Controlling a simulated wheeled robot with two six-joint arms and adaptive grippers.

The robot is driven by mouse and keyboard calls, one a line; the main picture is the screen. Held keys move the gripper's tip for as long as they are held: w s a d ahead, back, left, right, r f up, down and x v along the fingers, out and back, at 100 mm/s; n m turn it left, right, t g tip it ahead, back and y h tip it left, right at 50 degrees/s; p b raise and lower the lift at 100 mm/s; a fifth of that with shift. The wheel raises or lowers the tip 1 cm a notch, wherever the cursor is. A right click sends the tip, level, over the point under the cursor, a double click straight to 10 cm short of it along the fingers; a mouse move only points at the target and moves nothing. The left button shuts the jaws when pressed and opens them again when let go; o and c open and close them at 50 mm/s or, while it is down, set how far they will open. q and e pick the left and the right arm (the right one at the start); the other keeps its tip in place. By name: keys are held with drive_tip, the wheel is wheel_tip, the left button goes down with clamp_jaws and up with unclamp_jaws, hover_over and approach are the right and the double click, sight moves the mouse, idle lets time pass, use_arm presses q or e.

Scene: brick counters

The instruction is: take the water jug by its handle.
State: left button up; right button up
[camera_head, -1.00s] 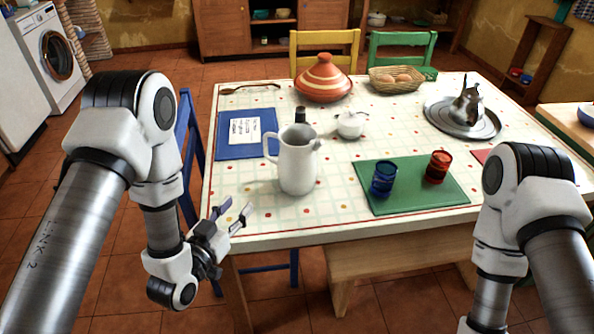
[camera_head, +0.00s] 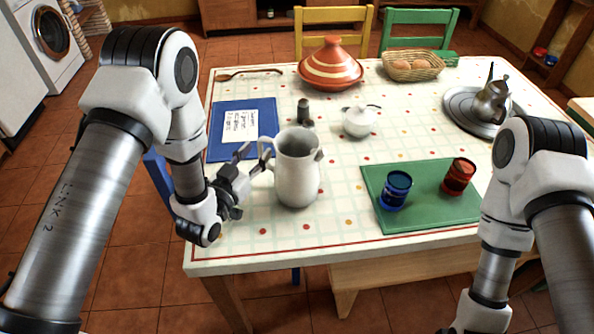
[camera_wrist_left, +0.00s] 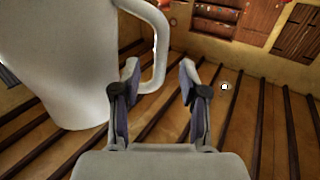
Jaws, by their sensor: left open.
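The white water jug (camera_head: 297,182) stands upright on the table, its handle (camera_head: 265,150) facing left toward my left gripper. My left gripper (camera_head: 255,159) is open, with its fingertips close to the handle. In the left wrist view the jug (camera_wrist_left: 62,70) fills the left side. Its handle (camera_wrist_left: 160,50) shows between the two open fingers of the gripper (camera_wrist_left: 159,76), nearer the left finger. I cannot tell whether a finger touches it. My right arm shows at the right, but its gripper is out of view.
A blue mat (camera_head: 233,150) with a paper lies behind the left gripper. A dark shaker (camera_head: 304,112) and a white sugar pot (camera_head: 359,121) stand behind the jug. A green mat (camera_head: 425,213) with blue (camera_head: 396,190) and red (camera_head: 459,177) cups lies right.

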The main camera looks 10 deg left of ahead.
sight(261, 148)
use_arm(q)
drive_tip(key=x, duration=0.3)
drive_tip(key=shift+f, duration=0.2)
drive_tip(key=shift+s+a+r, duration=0.1)
drive_tip(key=shift+s, duration=0.05)
drive_tip(key=shift+c, duration=1.3)
clamp_jaws()
drive_tip(key=shift+r, duration=0.1)
